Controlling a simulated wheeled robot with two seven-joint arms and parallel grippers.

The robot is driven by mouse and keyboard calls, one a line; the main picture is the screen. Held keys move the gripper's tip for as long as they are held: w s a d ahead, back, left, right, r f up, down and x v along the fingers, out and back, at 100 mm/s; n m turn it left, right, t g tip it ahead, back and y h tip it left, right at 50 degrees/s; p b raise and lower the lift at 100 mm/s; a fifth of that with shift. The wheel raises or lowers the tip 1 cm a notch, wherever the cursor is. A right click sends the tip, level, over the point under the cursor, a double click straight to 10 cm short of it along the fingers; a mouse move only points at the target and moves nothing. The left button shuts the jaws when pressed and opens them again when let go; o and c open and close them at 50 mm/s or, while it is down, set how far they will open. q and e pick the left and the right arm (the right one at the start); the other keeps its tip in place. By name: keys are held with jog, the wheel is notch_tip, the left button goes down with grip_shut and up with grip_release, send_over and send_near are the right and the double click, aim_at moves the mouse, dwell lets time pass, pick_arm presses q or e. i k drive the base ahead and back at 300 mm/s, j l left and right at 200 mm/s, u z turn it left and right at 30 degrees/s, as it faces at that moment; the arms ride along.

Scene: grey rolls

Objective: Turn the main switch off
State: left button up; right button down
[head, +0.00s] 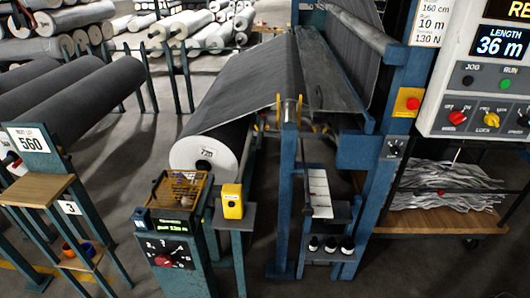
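No main switch label is readable, so I cannot tell which control is the main switch. A black rotary knob (394,147) with small white marks sits on the blue machine post at right. A red knob (163,260) sits on a dark dial plate with white marks, on the low blue pedestal at the front. A red button (412,104) on a yellow plate is higher on the blue post. The grey control panel at right has a red knob (457,117) and a yellow knob (491,114). Neither of my grippers is in view.
A large grey roll (203,156) feeds the machine in the middle. A yellow box (232,201) stands on a post beside the pedestal. A wooden-topped stand (38,190) is at left. A cart (440,221) with grey strips is at right. Some grey floor is clear between them.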

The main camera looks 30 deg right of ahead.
aim_at(456, 117)
jog(key=z, duration=2.25)
